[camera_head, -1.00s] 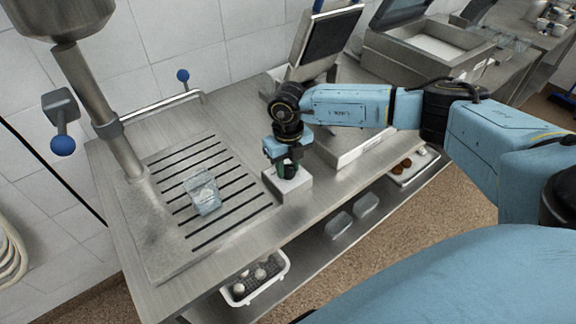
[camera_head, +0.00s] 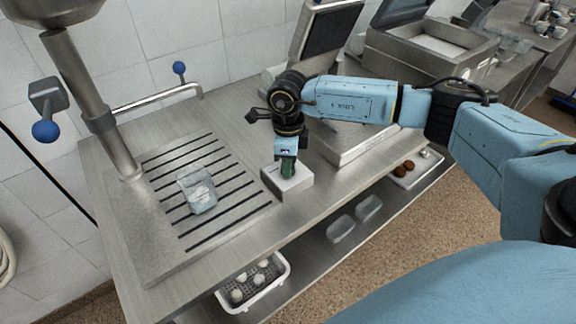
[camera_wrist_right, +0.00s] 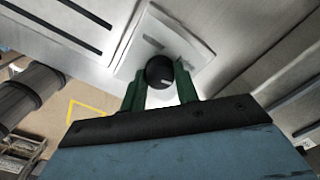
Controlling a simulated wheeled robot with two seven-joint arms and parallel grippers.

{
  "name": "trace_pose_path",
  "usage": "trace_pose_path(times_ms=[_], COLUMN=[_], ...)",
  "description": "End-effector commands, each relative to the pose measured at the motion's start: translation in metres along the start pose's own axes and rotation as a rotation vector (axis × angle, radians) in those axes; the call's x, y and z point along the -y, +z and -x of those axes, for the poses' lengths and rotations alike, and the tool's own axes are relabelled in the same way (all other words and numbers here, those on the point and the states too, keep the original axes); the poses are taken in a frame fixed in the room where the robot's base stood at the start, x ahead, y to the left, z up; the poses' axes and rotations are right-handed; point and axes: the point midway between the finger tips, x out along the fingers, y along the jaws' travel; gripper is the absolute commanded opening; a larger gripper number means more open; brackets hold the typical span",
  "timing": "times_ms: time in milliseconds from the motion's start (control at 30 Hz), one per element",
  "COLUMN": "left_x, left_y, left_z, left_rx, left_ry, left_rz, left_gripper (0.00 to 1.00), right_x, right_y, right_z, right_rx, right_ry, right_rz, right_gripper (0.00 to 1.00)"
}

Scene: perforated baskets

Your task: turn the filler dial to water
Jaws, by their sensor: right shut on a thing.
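The filler dial is a round black knob (camera_wrist_right: 160,72) with a short pale mark. It sits on a small pale box (camera_head: 272,183) at the front edge of the steel counter. My right gripper (camera_head: 288,170) points down over the box. In the right wrist view its two green fingers (camera_wrist_right: 160,88) are shut on the knob, one on each side. The pale mark faces toward the gripper side. Faint grey marks show on the box face, too blurred to read. In the head view the fingers hide the knob. My left gripper is in neither view.
A clear container (camera_head: 198,191) stands on the slotted drain (camera_head: 230,208) left of the box. A steel column (camera_head: 92,105) and a rail (camera_head: 155,99) stand behind. A white basket (camera_head: 279,276) and clear tubs (camera_head: 341,229) sit on the lower shelf.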

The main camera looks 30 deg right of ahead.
Motion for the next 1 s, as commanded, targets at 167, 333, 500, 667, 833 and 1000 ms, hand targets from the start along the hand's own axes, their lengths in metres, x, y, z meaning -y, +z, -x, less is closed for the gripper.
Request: trace_pose_path(times_ms=[167, 333, 500, 667, 833, 1000], left_x=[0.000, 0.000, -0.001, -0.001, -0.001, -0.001], left_y=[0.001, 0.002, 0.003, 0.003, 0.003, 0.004], left_z=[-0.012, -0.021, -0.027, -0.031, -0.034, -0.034], left_rx=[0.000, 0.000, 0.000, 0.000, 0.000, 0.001], left_ry=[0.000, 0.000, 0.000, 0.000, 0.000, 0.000], left_rz=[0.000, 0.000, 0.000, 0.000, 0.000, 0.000], left_gripper=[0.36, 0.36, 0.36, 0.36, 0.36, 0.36], right_x=[0.001, 0.001, 0.001, 0.001, 0.001, 0.001], right_y=[0.001, 0.000, 0.000, 0.001, 0.000, 0.000], right_z=[-0.001, -0.001, 0.000, 0.001, 0.001, 0.002], right_rx=[0.004, 0.002, 0.002, 0.002, 0.002, 0.002], right_ry=[-0.002, -0.003, -0.003, -0.003, -0.002, -0.002], right_rz=[0.164, 0.308, 0.426, 0.505, 0.556, 0.578], right_gripper=[0.07, 0.07, 0.07, 0.07, 0.07, 0.08])
